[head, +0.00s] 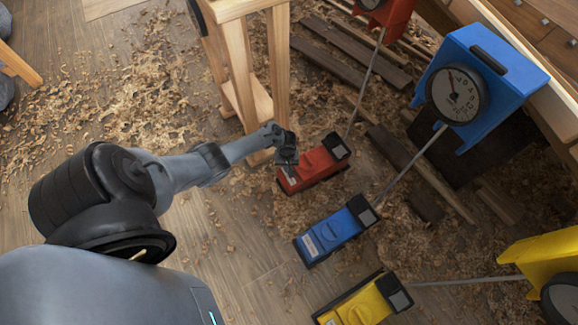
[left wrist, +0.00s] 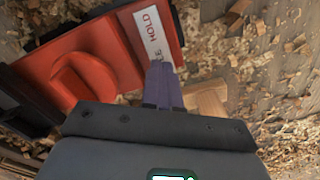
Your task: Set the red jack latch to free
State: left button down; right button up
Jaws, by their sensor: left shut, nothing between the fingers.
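The red jack box (head: 318,165) lies on the floor near the middle of the head view. In the left wrist view the red box (left wrist: 105,38) shows a raised red knob (left wrist: 85,82) and a white label (left wrist: 152,35) reading HOLD. Another letter shows below that word, and the rest is hidden behind my fingers. My left gripper (head: 287,158) is shut and empty at the near left end of the red box. Its closed purple fingers (left wrist: 162,85) overlap the label's end; I cannot tell whether they touch. My right gripper is not in view.
A blue box (head: 335,232) and a yellow box (head: 365,304) lie nearer. A rod links the blue box to a blue dial unit (head: 490,75). A wooden trestle (head: 240,65) stands just behind my left gripper. Shavings and loose planks cover the floor.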

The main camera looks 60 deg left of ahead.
pick_arm(q)
jog(key=shift+f+b, duration=0.8)
jog(key=shift+f, duration=0.3)
dwell(0.3)
jog(key=shift+f, duration=0.55)
dwell(0.4)
notch_tip(320, 180, up, 7)
jog(key=p, duration=0.7)
jog(key=shift+p, duration=0.35)
